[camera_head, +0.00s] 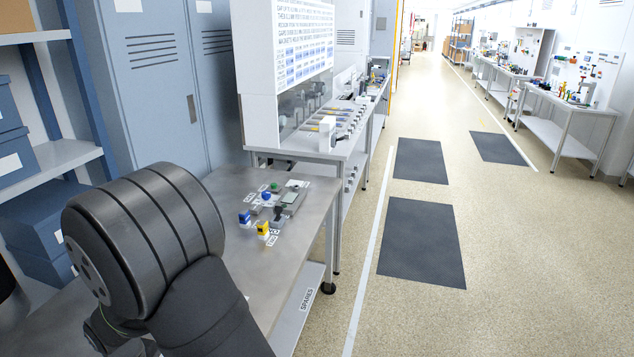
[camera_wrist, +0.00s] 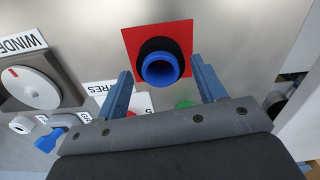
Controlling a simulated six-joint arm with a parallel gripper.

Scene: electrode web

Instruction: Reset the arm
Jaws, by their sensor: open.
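In the wrist view my gripper (camera_wrist: 160,67) is open, its two blue-grey fingers spread apart. A blue ring-like part with a black body (camera_wrist: 160,68) stands on a red square (camera_wrist: 133,37) and appears between the fingertips. I cannot tell how far the fingers are from it in depth, and nothing is seen clamped. In the head view my arm fills the lower left, bent over the steel table (camera_head: 225,262), and hides the gripper's fingers.
The wrist view shows a white disc (camera_wrist: 30,88) by a "WINDE…" label, a blue part (camera_wrist: 50,138) and a green spot (camera_wrist: 184,104). The head view shows small blue and yellow parts (camera_head: 264,230) on the table, grey lockers (camera_head: 155,90) behind, and open floor right.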

